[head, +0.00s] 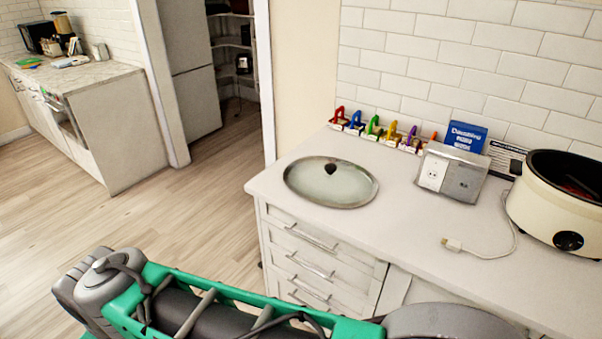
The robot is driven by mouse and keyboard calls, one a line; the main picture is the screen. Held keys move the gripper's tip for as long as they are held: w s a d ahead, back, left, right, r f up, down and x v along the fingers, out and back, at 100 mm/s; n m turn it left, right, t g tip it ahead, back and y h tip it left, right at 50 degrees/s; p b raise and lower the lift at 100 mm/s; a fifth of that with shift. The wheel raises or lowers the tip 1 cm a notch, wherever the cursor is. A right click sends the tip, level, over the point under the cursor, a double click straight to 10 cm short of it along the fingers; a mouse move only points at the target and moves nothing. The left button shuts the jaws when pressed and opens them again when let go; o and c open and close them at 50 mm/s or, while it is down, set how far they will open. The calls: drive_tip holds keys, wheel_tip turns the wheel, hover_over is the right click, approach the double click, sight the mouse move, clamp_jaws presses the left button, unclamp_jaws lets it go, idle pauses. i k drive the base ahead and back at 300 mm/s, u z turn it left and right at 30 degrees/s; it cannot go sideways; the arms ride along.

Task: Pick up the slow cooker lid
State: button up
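The slow cooker lid (345,190) is an oval, greyish glass lid with a metal rim and a dark knob near its back edge. It lies flat on the white counter, near the counter's left end. The cream slow cooker (540,205) stands uncovered at the right edge of the head view, with a black rim and a dark dial on its front. Part of my green and grey arm crosses the bottom of the view, apart from the lid. My gripper is not in view.
The white counter (400,230) is clear around the lid. Several colourful padlock-like items (374,127) line the wall behind it. An outlet box (451,172) and a blue box (466,137) stand right of them. A white plug (453,244) and its cord lie before the cooker.

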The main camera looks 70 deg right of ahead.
sight(326, 181)
drive_tip(key=z, duration=0.25)
drive_tip(key=i, duration=0.85)
drive_tip(key=z, duration=0.75)
drive_tip(key=i, duration=0.35)
drive_tip(key=z, duration=0.25)
